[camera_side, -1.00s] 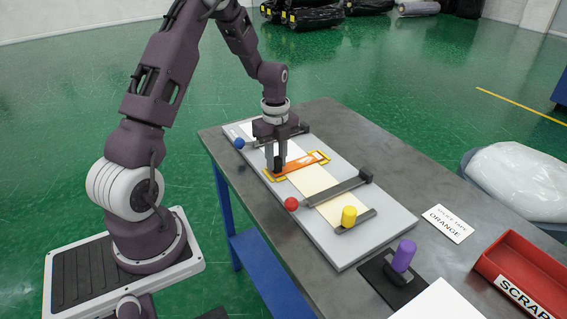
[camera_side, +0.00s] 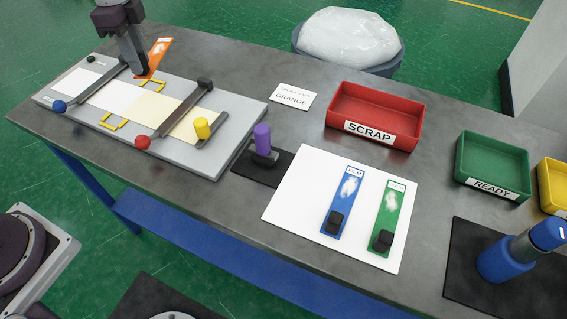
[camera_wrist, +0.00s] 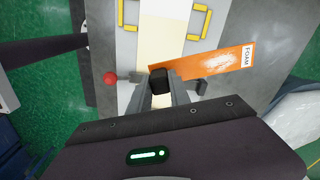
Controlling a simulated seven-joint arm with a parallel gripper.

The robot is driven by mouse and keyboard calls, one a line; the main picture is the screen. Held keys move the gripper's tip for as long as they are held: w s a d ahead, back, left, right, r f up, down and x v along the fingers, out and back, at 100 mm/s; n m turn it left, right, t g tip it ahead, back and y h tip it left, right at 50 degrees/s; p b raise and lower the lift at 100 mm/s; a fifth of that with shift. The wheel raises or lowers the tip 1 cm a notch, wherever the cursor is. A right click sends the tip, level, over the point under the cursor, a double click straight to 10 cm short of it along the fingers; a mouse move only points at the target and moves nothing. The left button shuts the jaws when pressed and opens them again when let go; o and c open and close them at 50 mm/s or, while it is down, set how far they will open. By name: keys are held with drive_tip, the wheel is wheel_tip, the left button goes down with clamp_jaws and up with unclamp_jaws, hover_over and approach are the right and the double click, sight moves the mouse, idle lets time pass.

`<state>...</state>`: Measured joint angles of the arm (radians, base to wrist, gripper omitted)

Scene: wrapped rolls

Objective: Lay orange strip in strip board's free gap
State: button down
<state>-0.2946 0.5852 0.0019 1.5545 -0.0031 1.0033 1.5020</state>
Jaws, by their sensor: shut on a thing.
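The orange strip (camera_side: 156,53), with a white patch and a label reading FOAM, is in my gripper. In the wrist view the strip (camera_wrist: 225,64) reaches out to the right from a black block (camera_wrist: 160,80), and my gripper (camera_wrist: 161,88) is shut on that block. In the side view my gripper (camera_side: 138,72) holds the strip raised near the far edge of the strip board (camera_side: 190,155). Yellow brackets (camera_side: 113,122) and (camera_side: 152,86) mark a gap across the pale band, and no strip lies between them. The fingertips are partly hidden in the side view.
Dark bars with a red knob (camera_side: 143,142) and a blue knob (camera_side: 59,106) cross the board. A yellow peg (camera_side: 202,128) and purple peg (camera_side: 262,138) stand up nearby. A white sheet (camera_side: 300,205) carries blue and green strips. A red SCRAP tray (camera_side: 375,112) stands beyond.

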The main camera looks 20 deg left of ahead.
drive_tip(key=w+d+r+n, duration=0.1)
drive_tip(key=w+d+n, duration=0.2)
drive_tip(key=d, duration=0.8)
drive_tip(key=w+d+r+n, duration=0.2)
drive_tip(key=w+d+n, duration=0.15)
drive_tip(key=d, duration=0.75)
drive_tip(key=s+d+n, duration=0.3)
drive_tip(key=d+n, duration=0.1)
drive_tip(key=d, duration=0.4)
drive_tip(key=s+d+n, duration=0.2)
drive_tip(key=d+n, duration=0.1)
drive_tip(key=d, duration=0.6)
drive_tip(key=s+d+f+n, duration=0.2)
drive_tip(key=d+n, duration=0.2)
drive_tip(key=n, duration=0.4)
drive_tip(key=w+f+n, duration=0.1)
drive_tip(key=f+n, duration=0.2)
drive_tip(key=f, duration=0.1)
drive_tip(key=w+a+f+n, duration=0.1)
drive_tip(key=f+n, duration=0.3)
drive_tip(key=f, duration=0.1)
drive_tip(key=w+a+f+n, duration=0.1)
drive_tip(key=f+n, duration=0.2)
drive_tip(key=f, duration=0.1)
drive_tip(key=shift+f, duration=0.2)
drive_tip(key=shift+f, duration=0.1)
drive_tip(key=c, duration=1.2)
unclamp_jaws()
